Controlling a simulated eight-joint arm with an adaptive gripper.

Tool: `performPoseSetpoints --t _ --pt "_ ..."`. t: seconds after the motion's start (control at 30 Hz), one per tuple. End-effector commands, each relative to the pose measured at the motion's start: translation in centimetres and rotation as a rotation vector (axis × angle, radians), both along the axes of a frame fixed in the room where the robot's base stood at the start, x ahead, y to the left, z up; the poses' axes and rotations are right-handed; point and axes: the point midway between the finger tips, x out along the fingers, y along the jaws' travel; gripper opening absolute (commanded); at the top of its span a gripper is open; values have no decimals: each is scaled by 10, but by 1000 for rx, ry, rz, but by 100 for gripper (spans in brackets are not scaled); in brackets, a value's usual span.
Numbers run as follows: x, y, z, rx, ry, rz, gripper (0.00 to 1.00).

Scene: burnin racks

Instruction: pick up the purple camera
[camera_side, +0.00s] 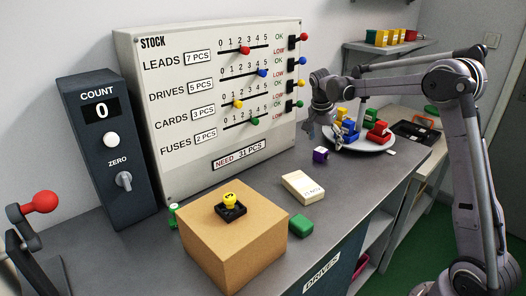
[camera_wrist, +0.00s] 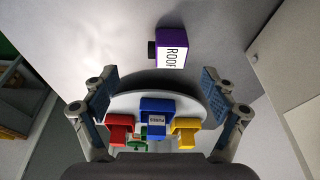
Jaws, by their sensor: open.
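The purple camera (camera_side: 320,155) is a small box on the grey bench, just left of the white plate (camera_side: 350,147). In the wrist view the purple camera (camera_wrist: 178,48) shows a white label reading ROOF and a dark lens on its left. My gripper (camera_side: 318,130) is above the bench near the camera and the plate's left edge. In the wrist view my gripper (camera_wrist: 159,75) has its fingers wide apart with nothing held between them. The camera lies beyond the fingertips, slightly right of centre, and is not touched.
A tall STOCK panel (camera_side: 210,100) stands behind. A cardboard box (camera_side: 235,245) with a yellow button, a cream box (camera_side: 302,187) and a green block (camera_side: 300,224) stand nearer.

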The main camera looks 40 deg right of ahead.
Motion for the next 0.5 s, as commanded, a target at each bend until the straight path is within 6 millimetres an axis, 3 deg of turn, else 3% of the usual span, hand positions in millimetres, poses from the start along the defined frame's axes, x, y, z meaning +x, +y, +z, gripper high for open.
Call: performPoseSetpoints --t 0.5 --pt "6 -12 -51 0 -1 1 85"
